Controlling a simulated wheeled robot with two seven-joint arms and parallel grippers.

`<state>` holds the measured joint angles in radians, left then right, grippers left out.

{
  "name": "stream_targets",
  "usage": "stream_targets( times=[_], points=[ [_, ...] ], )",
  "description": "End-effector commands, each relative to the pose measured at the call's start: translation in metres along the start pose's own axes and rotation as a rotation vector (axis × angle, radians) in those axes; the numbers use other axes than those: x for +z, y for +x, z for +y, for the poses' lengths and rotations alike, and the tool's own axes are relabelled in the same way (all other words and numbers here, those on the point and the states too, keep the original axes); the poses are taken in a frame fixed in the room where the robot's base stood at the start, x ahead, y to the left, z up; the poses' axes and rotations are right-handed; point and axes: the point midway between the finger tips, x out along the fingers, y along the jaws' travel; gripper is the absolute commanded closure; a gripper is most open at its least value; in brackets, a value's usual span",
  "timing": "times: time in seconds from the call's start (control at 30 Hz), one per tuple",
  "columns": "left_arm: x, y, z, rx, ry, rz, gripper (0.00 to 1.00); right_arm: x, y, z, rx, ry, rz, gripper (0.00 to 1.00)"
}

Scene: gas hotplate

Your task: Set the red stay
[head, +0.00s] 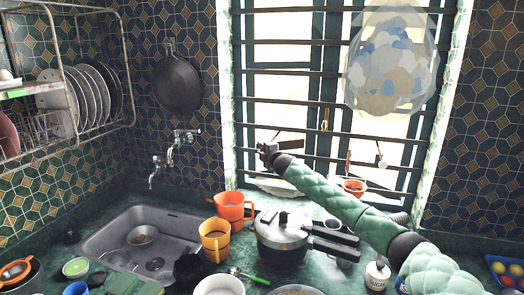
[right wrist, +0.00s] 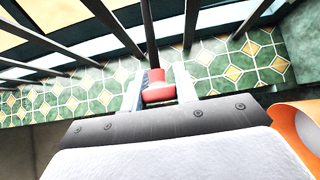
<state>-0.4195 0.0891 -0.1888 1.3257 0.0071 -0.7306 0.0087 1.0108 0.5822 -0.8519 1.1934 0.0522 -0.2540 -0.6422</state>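My right gripper (head: 268,150) is up at the window bars, left of the middle of the window in the head view. In the right wrist view its two pale fingers (right wrist: 163,88) stand apart, with a red knob-like piece (right wrist: 157,91) between them, which looks like the red stay. The piece nearly fills the gap; whether both fingers press on it I cannot tell. In the head view the gripper hides this spot. Another reddish upright piece (head: 348,162) shows farther right at the window. My left gripper is out of view.
Dark horizontal bars (head: 290,71) cross the window. A clear bag (head: 391,60) hangs at its upper right. Below my right arm are a pressure cooker (head: 282,238), an orange mug (head: 215,240) and a red-orange jug (head: 231,207). A sink (head: 110,232) lies at the left.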

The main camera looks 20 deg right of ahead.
Motion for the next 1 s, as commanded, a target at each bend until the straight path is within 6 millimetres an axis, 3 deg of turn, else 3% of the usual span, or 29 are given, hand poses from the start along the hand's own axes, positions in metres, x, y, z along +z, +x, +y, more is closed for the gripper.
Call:
stream_targets(
  times=[0.23, 0.6, 1.0],
  points=[
    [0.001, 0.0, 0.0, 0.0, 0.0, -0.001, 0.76, -0.008, -0.007, -0.003, -0.002, 0.0, 0.003, 1.0],
    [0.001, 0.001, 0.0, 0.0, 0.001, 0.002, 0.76, -0.054, -0.052, -0.004, -0.003, 0.001, 0.003, 1.0],
    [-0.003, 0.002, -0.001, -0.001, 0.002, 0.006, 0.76, -0.062, -0.06, -0.004, -0.004, 0.0, 0.002, 1.0]
  ],
)
